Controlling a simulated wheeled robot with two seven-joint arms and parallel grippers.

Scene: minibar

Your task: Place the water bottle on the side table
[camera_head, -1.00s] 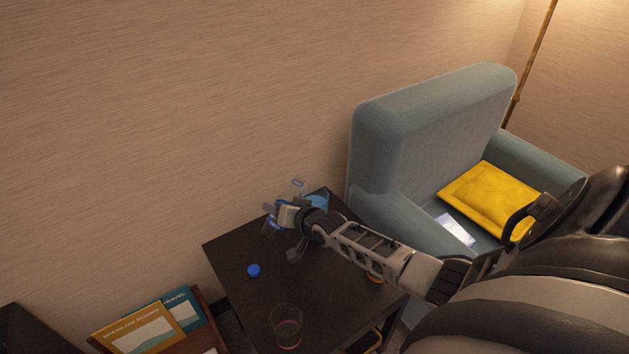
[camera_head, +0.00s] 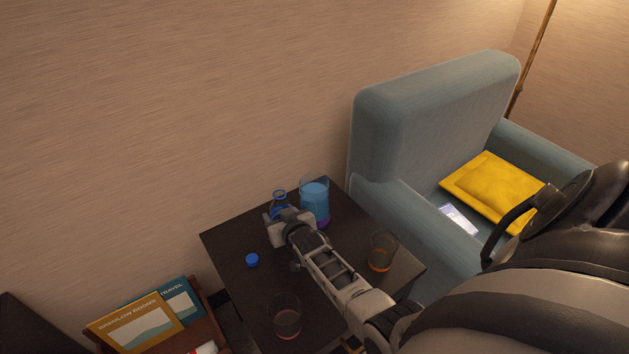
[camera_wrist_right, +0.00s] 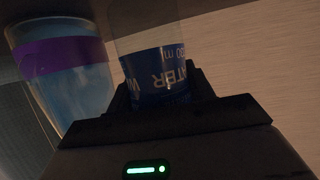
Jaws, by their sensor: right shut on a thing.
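The water bottle (camera_head: 279,200) has a clear body and a blue label. It is at the back of the dark side table (camera_head: 236,276), close to the wall, partly hidden by my right gripper. In the right wrist view the bottle (camera_wrist_right: 155,77) stands between the fingers, with its label showing. My right gripper (camera_head: 283,218) is shut on it. The bottle looks upright; whether its base touches the table top is hidden. My left gripper is not in view.
A blue-filled glass with a purple band (camera_head: 314,203) stands just right of the bottle. Other glasses stand at the right (camera_head: 381,252) and front (camera_head: 286,317) of the table. A blue cap (camera_head: 252,260) lies at the left. A grey-blue armchair (camera_head: 432,120) stands behind right.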

